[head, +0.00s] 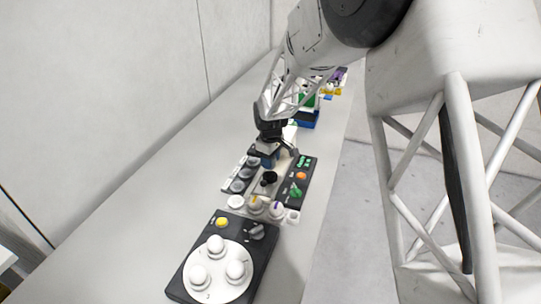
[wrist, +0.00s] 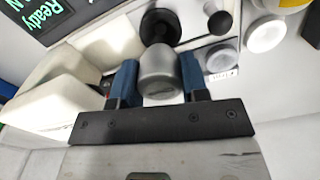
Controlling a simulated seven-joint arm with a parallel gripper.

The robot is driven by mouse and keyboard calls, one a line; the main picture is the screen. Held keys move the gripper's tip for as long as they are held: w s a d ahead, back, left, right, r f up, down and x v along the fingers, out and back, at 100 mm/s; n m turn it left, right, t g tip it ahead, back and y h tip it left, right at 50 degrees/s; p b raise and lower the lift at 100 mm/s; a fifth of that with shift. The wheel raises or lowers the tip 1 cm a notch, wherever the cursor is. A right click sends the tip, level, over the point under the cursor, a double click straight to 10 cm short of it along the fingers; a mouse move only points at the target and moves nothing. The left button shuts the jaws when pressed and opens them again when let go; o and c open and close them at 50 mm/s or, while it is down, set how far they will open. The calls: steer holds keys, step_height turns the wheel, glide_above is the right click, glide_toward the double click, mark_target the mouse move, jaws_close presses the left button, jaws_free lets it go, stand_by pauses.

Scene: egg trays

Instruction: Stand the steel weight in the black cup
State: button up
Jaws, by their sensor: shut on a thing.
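My gripper (wrist: 158,88) has two blue fingers shut on the steel weight (wrist: 160,72), a smooth grey cylinder seen between them in the wrist view. A round black piece that looks like the black cup (wrist: 154,22) lies just beyond the weight, partly hidden by it. I cannot tell whether the two touch. In the head view my gripper (head: 268,158) is low over the bench equipment, and the weight in it is not clear. A small black round part (head: 268,179) shows just in front of it; I cannot tell if that is the cup or a knob.
A black panel with green "Ready" text (wrist: 42,14) is beside cream blocks (wrist: 70,70). Several grey discs (head: 240,180) line the left side. A black box with a white turntable (head: 210,272) stands in front. The bench's left side is clear.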

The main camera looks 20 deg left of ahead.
steer(key=shift+f, duration=1.55)
steer(key=shift+f, duration=0.6)
stand_by(0.9)
steer(key=o, duration=1)
steer(key=shift+o, duration=0.2)
steer(key=shift+r, duration=3.9)
steer(key=shift+r, duration=2.6)
